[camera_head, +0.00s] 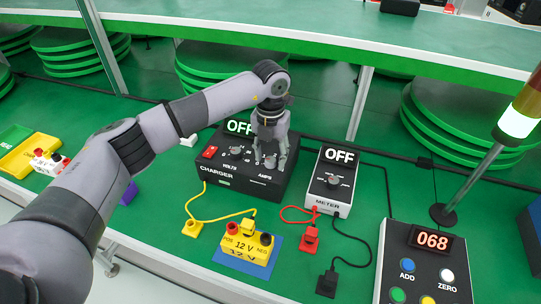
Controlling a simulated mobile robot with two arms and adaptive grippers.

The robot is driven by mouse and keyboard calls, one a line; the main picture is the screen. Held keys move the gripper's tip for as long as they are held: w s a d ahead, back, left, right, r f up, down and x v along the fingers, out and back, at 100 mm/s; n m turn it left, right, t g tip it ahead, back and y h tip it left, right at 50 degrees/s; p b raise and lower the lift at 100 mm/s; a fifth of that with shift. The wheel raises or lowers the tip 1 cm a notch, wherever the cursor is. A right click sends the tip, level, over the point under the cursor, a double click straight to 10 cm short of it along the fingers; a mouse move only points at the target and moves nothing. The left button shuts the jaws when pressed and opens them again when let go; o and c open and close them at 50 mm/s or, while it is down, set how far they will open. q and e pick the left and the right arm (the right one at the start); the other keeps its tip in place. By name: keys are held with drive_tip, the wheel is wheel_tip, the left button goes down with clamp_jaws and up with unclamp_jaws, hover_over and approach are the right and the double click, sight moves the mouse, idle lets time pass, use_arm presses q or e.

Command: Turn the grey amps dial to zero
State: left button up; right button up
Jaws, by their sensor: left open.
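The black charger box (243,183) stands on the green bench and its display (239,127) reads OFF. Its grey volts dial (236,152) is on the left of its face, beside a red switch (210,152). The grey amps dial (270,162) is on the right, above the AMPS label, partly hidden by my gripper. My left gripper (270,166) points down over the amps dial, open, with its fingers about either side of it. I cannot tell whether they touch it. My right gripper is out of view.
A meter (344,200) reading OFF stands close to the right of the charger. A yellow 12 V battery (247,249), yellow and red clips and loose cables lie in front. A counter panel (427,270) reading 068 and a lamp post (470,180) are at the right.

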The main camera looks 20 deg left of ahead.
sight(270, 160)
use_arm(q)
wheel_tip(270, 160, up, 11)
drive_tip(key=shift+r, duration=0.2)
drive_tip(key=shift+f, duration=0.1)
idle(0.5)
